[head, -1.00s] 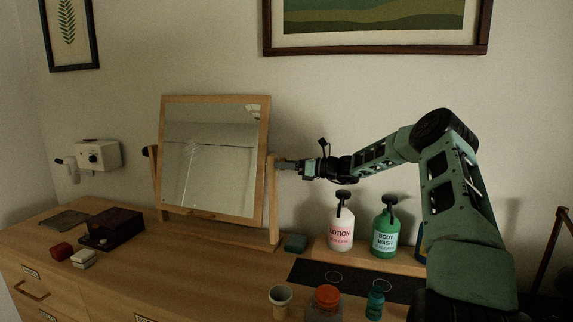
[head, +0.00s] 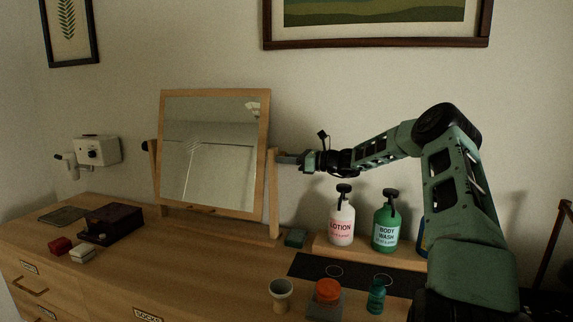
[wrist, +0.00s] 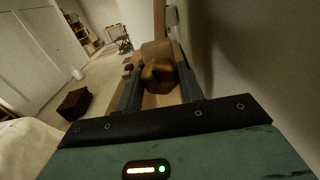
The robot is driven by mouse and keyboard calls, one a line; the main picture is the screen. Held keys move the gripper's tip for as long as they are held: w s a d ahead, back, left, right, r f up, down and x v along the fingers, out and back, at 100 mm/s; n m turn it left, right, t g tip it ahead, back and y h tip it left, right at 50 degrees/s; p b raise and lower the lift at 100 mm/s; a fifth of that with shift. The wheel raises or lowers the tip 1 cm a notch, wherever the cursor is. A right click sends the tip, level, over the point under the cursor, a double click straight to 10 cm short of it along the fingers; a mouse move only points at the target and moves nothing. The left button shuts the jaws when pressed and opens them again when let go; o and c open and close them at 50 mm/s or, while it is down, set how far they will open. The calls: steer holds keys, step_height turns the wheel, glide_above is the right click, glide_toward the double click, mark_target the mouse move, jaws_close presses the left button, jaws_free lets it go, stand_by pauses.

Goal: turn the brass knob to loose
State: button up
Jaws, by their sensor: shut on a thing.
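A brass knob (wrist: 158,76) with a dark mark on its face sits between my fingers in the wrist view. My gripper (wrist: 158,88) is shut on it. In the head view my gripper (head: 284,158) is at the right post of the wooden tilting mirror (head: 268,150), level with its upper middle, and its fingers hide the knob. The mirror stands upright in its frame and reflects a ceiling edge. I cannot tell the knob's setting from its mark.
A lotion bottle (head: 341,226) and a green body wash bottle (head: 385,232) stand below my forearm. A cup (head: 281,296), an orange-lidded jar (head: 328,292) and a teal bottle (head: 376,298) stand in front. A dark box (head: 110,226) lies left of the mirror.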

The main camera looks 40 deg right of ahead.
steer(key=n+b, duration=1.5)
steer(key=b, duration=0.5)
steer(key=shift+f, duration=0.1)
steer(key=shift+n, duration=0.4)
steer(key=o, duration=1)
steer(key=shift+s+d, duration=0.1)
steer(key=b+v, duration=0.1)
steer(key=v, duration=1.6)
steer(key=shift+s+d, duration=0.1)
